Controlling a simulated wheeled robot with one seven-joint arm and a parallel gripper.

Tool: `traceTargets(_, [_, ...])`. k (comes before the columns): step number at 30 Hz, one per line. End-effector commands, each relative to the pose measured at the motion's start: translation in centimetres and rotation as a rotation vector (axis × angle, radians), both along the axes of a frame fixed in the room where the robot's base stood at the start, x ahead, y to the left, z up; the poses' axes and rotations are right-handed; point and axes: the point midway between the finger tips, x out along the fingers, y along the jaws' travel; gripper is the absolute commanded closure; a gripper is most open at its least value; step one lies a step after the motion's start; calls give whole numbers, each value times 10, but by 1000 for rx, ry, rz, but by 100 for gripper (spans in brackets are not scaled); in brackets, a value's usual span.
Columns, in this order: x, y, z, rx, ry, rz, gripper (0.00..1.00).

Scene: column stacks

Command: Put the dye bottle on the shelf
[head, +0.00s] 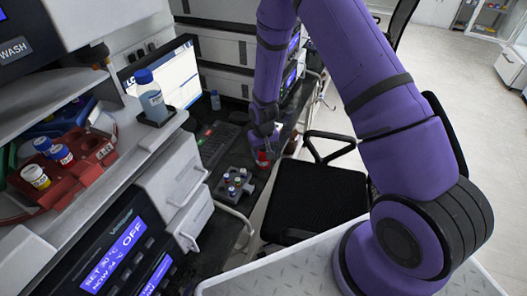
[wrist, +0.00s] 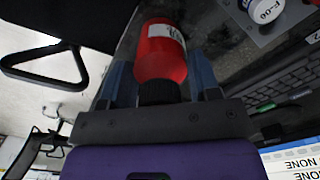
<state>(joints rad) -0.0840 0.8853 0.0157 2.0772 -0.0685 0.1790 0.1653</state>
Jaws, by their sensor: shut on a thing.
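The dye bottle is a red bottle with a pale label (wrist: 161,50) and a black cap, which lies between the blue fingers of my gripper (wrist: 162,80) in the wrist view. My gripper is shut on it. In the head view my gripper (head: 264,142) hangs down and the red bottle (head: 262,159) shows small below it, above the bench's front edge near the chair. A pale grey shelf (head: 143,140) is at the left, beside the open workstation. Fingertip contact is partly hidden.
A dark rack (head: 234,187) with several capped vials stands on the bench below my gripper. A keyboard (head: 215,143) and a screen (head: 172,77) are behind. A blue-capped bottle (head: 151,98) and a red vial rack (head: 85,165) occupy the left. A black chair (head: 312,190) stands in front.

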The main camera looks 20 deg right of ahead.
Motion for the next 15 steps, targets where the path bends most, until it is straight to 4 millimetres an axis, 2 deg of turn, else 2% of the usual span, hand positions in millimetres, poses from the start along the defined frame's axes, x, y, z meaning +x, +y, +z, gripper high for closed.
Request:
traceTargets(2, [0,0,-2,0,0,0,72])
traceTargets(3, [0,0,-2,0,0,0,34])
traceTargets(5, [0,0,-2,0,0,0,21])
traceTargets(6, [0,0,-2,0,0,0,18])
traceTargets(15, [0,0,0,0,0,0,18])
